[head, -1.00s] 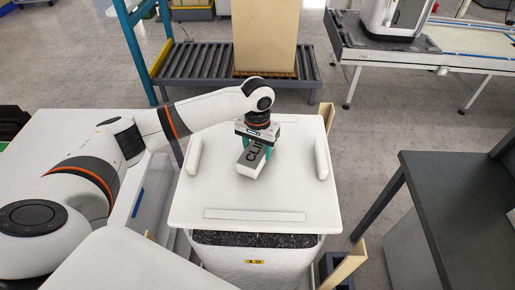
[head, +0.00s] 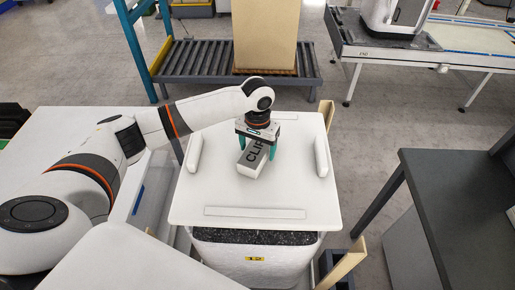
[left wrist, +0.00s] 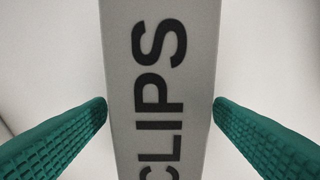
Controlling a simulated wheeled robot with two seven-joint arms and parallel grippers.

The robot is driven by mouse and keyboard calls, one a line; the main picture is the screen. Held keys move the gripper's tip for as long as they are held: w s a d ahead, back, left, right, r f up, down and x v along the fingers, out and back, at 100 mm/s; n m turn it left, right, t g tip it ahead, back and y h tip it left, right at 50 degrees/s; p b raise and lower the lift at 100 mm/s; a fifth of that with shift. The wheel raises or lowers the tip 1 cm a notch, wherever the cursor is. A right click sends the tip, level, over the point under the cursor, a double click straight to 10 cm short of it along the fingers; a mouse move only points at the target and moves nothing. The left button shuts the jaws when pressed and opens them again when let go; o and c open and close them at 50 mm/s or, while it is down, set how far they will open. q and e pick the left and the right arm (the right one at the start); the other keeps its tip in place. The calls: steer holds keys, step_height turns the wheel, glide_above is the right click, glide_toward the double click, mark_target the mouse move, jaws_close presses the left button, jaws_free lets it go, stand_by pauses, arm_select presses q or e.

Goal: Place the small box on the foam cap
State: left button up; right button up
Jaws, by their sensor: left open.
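The small box (head: 252,158), white with a grey top marked "CLIPS", rests on the white foam cap (head: 200,200). My left gripper (head: 257,150) is directly over the box, with one green finger on each side. In the left wrist view the box (left wrist: 160,90) runs between the two open fingers (left wrist: 160,125), with a gap on either side. My right gripper is not in view.
The foam cap has raised ridges along its edges (head: 195,153) and sits over a white bin (head: 258,262) filled with dark material. A dark table (head: 460,190) stands at right. A roller conveyor (head: 205,62) with a tall cardboard box (head: 265,35) stands behind.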

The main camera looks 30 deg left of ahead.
mark_target(257, 148)
arm_select(q)
step_height(257, 148, up, 12)
steer(key=b, duration=0.2)
steer(key=shift+f, duration=0.25)
steer(key=shift+r, duration=0.1)
